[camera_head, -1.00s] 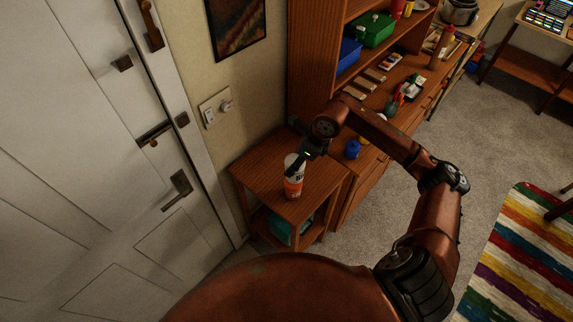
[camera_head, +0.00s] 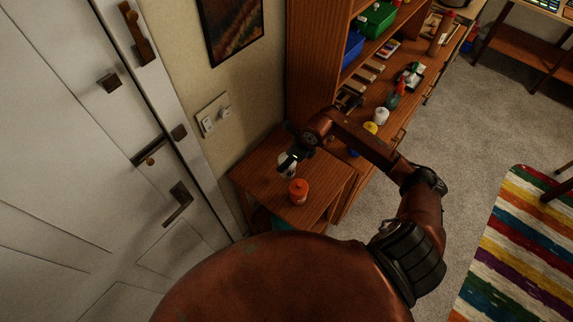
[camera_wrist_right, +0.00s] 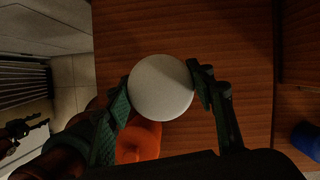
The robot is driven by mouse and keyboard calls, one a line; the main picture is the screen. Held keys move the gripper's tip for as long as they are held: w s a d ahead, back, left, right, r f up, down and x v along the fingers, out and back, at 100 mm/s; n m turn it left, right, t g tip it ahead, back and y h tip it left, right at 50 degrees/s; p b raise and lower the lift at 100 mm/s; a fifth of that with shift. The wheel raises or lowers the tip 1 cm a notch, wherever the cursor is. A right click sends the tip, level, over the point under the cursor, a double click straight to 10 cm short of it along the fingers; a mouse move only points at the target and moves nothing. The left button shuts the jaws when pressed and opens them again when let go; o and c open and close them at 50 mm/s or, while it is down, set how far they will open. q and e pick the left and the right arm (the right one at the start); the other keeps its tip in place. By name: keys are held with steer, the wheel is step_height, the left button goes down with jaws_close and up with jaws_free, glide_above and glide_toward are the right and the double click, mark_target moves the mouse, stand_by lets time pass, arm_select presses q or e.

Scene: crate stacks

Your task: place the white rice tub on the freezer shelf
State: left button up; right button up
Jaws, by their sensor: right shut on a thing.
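The white rice tub (camera_head: 287,168) is in my right gripper (camera_head: 291,157), over the small wooden side table (camera_head: 262,178). In the right wrist view its round white lid (camera_wrist_right: 161,88) sits between the two fingers of my right gripper (camera_wrist_right: 160,92), which touch it on both sides. An orange tub (camera_head: 299,190) stands on the table just in front of the white one; part of it also shows in the wrist view (camera_wrist_right: 140,142). The gap between the white tub and the tabletop cannot be told. I see no freezer shelf.
A wooden cabinet (camera_head: 312,75) with several jars and boxes on its counter stands right of the table. A white door (camera_head: 70,160) and a wall with a switch plate (camera_head: 213,115) are at the left. A striped rug (camera_head: 515,250) lies at the right.

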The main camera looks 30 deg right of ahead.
steer(key=shift+w+f, duration=0.1)
steer(key=shift+f, duration=0.2)
steer(key=shift+f+p, duration=0.35)
steer(key=shift+f, duration=1.4)
steer(key=o, duration=0.8)
steer(key=shift+a+f, duration=0.1)
steer(key=shift+f, duration=0.1)
steer(key=o, duration=0.3)
steer(key=shift+r, duration=0.1)
steer(key=shift+o, duration=0.8)
arm_select(q)
steer(key=shift+w+r, duration=0.35)
steer(key=shift+w, duration=0.5)
steer(key=shift+w, duration=0.1)
